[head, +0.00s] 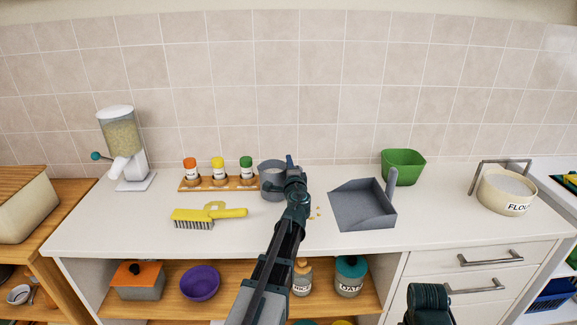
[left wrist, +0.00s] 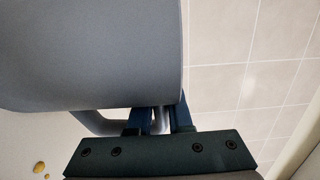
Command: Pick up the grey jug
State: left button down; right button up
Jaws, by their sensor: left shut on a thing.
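The grey jug (head: 270,178) stands on or just over the white counter, right of the spice rack; I cannot tell whether its base touches. My left gripper (head: 291,172) is at its right side, partly hiding it. In the left wrist view the jug (left wrist: 95,50) fills the upper left, and its handle (left wrist: 92,122) runs to the fingers. The left gripper (left wrist: 163,118) is shut on that handle. Only a dark part of my right arm shows at the bottom of the head view; its gripper jaws cannot be made out.
A spice rack (head: 217,183) with three jars and a yellow brush (head: 208,216) are left of the jug. A grey dustpan (head: 362,207) and green tub (head: 403,167) are to the right. Crumbs (head: 316,213) lie beside my left arm. A flour pot (head: 506,191) stands far right.

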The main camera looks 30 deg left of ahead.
pick_arm(q)
jog(key=s+d+r+p, duration=0.2)
jog(key=s+d, duration=0.6)
jog(key=d, duration=0.5)
jog(key=shift+s+d+r, duration=0.2)
jog(key=shift+s+r, duration=0.15)
jog(key=shift+r, duration=0.3)
